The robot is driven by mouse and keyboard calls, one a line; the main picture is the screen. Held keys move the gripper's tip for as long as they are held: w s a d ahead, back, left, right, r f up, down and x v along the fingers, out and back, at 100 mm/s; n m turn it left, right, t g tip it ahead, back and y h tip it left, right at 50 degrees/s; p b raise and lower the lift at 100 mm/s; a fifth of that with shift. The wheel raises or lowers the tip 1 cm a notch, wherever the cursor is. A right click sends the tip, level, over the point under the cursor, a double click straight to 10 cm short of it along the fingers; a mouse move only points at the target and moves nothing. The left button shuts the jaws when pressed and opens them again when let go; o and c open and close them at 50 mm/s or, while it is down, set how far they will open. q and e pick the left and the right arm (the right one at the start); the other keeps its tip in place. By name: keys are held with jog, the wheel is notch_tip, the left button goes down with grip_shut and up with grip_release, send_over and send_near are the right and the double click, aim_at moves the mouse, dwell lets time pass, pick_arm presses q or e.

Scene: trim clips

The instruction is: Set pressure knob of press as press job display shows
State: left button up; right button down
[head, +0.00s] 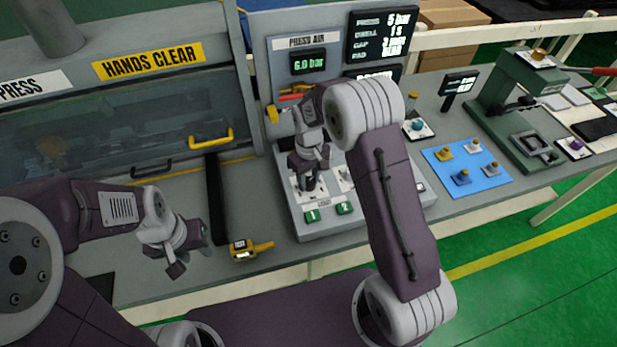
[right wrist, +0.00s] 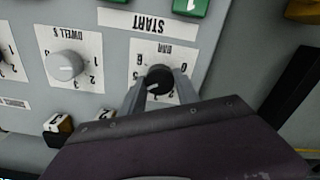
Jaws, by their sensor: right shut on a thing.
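The press job display (head: 382,36) at the upper middle reads PRESS 5 bar, with smaller lines below. The PRESS AIR readout (head: 308,62) shows 6.0 bar. My right gripper (head: 308,190) reaches down to the grey control panel (head: 335,228). In the right wrist view, my right gripper (right wrist: 155,92) is shut on the black pressure knob (right wrist: 158,79), on a white BAR scale seen upside down. A pale pointer line shows on the knob; I cannot tell its exact number. My left gripper (head: 177,262) hangs over the bench at left; its jaw opening is unclear.
A grey dwell knob (right wrist: 66,65) sits beside the pressure knob. Green START buttons (head: 328,212) are at the panel's front. A yellow handheld device (head: 250,248) lies left of the panel. A blue mat (head: 487,186) with several small knobs and a green machine (head: 520,100) are at right.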

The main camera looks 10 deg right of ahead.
aim_at(309, 181)
jog(key=shift+m+p, duration=0.5)
jog(key=shift+m, duration=1.8)
jog(key=c, duration=0.9)
grip_release()
jog(key=shift+s, duration=0.15)
notch_tip(309, 181, up, 9)
jog(key=shift+r+b, duration=0.1)
jog(key=shift+b, duration=0.4)
